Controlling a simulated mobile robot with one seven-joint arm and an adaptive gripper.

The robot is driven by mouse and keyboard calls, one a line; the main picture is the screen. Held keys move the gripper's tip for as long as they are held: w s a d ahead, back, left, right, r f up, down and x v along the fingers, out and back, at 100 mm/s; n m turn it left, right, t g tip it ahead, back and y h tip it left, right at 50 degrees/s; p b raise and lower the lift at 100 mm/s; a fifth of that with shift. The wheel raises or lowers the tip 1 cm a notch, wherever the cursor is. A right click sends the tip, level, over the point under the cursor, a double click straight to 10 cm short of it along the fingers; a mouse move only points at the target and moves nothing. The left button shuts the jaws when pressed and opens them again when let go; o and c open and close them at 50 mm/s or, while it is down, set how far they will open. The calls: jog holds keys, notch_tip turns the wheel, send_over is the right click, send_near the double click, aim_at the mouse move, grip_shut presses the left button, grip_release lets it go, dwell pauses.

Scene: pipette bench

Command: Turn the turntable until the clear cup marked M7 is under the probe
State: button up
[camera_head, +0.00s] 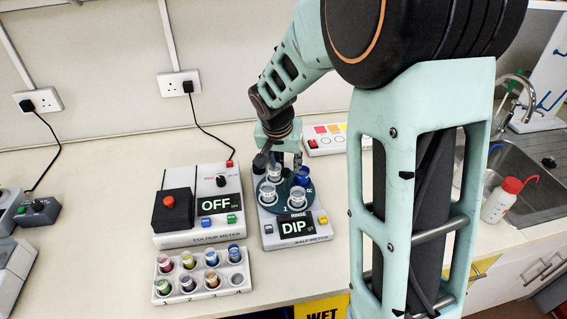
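The turntable (283,204) is a dark teal disc on top of the salt meter (268,237), whose screen reads DIP. Clear cups stand on it: one at the back (275,173), one at the left (268,193) and one at the front right (297,198). A dark blue item (302,175) is at its right rear. No M7 mark is legible, so I cannot tell which cup bears it. My gripper (279,160) points down over the rear of the turntable. Its fingers are small and dark here, and contact is unclear. I cannot make out the probe, perhaps behind my gripper.
A colour meter (174,238), its screen reading OFF, stands close at the left. A white rack (203,293) of coloured vials lies in front of it. A remote-like white strip (325,145) lies behind. My arm blocks the right; a sink (520,175) and bottle (500,202) are beyond.

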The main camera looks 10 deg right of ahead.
aim_at(286, 171)
jog(key=shift+x, duration=1.8)
jog(key=shift+w, duration=0.1)
grip_shut()
